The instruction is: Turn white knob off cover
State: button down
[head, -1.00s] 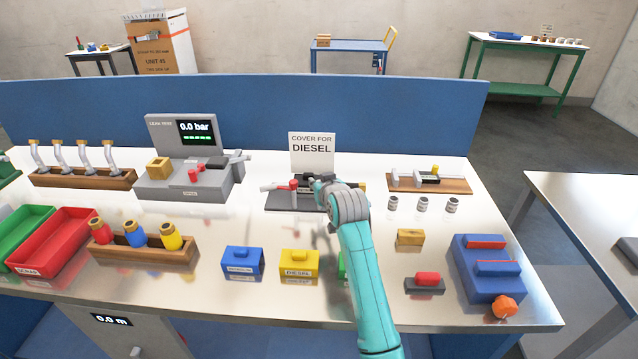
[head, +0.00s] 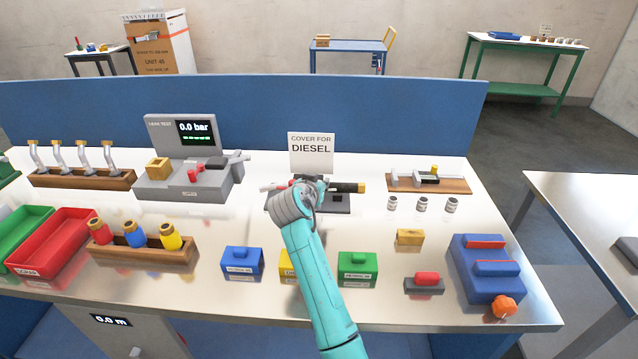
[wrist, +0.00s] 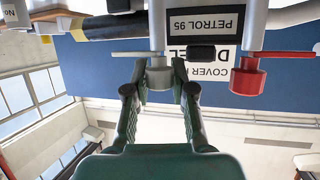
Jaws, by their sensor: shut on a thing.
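The white knob (wrist: 160,76) shows in the wrist view, which is upside down. It hangs from a pale pipe body with a thin white bar at its base. My gripper (wrist: 160,92) is shut on this knob, one finger on each side; it also shows in the head view (head: 311,186) over the fixture. A red knob (wrist: 248,78) stands to the right, clear of my fingers. A black label reading PETROL 95 (wrist: 205,22) lies between the two knobs. In the head view my arm hides the white knob and much of the grey fixture base (head: 336,206).
A sign reading COVER FOR DIESEL (head: 311,150) stands behind the fixture. A black handle with a brass end (head: 346,187) sticks out right. Blue (head: 242,262) and green (head: 357,267) boxes stand in front, with a yellow one partly hidden. A tester (head: 190,178) is left.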

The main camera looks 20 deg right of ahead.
jog(key=shift+f, duration=0.1)
dwell(0.3)
jog(key=c, duration=1)
grip_release()
jog(key=shift+o, duration=0.2)
jog(key=v, duration=1.2)
jog(key=shift+a, duration=0.1)
